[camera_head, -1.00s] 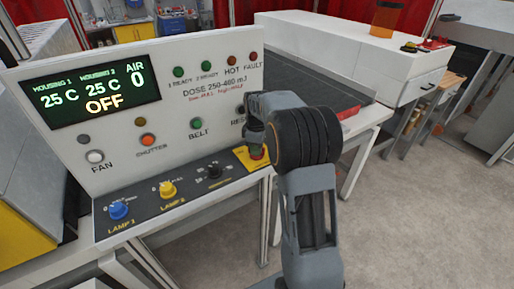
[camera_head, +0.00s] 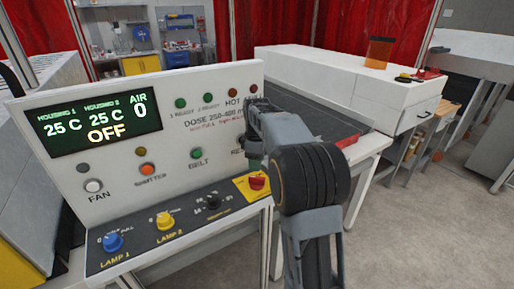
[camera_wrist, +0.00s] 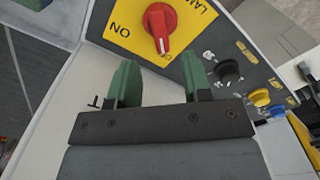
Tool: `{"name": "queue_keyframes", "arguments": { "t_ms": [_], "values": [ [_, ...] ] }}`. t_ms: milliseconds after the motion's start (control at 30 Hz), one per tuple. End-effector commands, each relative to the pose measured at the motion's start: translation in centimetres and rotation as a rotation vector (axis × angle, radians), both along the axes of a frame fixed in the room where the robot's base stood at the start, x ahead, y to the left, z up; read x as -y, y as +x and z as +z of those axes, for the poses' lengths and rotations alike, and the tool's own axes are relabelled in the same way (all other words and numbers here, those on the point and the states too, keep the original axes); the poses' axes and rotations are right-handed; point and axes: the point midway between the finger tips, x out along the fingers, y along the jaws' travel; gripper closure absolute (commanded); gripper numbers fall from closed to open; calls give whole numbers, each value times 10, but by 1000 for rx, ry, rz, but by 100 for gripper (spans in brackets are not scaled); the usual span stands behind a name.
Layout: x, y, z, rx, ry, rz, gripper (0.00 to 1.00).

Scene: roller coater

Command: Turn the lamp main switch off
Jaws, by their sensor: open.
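The red lamp main switch (camera_head: 258,182) sits on a yellow plate (camera_head: 246,190) at the right end of the sloping control panel. In the wrist view the red knob (camera_wrist: 157,22) is at the top, on its yellow plate (camera_wrist: 118,28) lettered ON. The knob's white line points down toward my gripper, near partly hidden letters. My gripper (camera_wrist: 160,72) is open and empty, its two green fingers apart. The knob lies beyond the fingertips, not between them. In the head view my gripper (camera_head: 256,158) is just above the switch, partly hidden by my arm.
A black knob (camera_head: 212,202), yellow lamp 2 knob (camera_head: 165,221) and blue lamp 1 knob (camera_head: 112,242) sit left of the switch. The upright panel (camera_head: 140,160) with buttons and a display (camera_head: 92,120) reading OFF stands behind. Floor at right is clear.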

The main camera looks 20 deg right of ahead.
Motion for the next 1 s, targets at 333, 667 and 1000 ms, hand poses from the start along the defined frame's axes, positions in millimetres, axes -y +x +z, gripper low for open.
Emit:
{"name": "queue_keyframes", "arguments": {
  "t_ms": [333,667,1000],
  "values": [
    [0,0,54,1,0,1,55],
    [0,0,65,0,0,1,55],
    [0,0,64,0,0,1,55]
  ]
}}
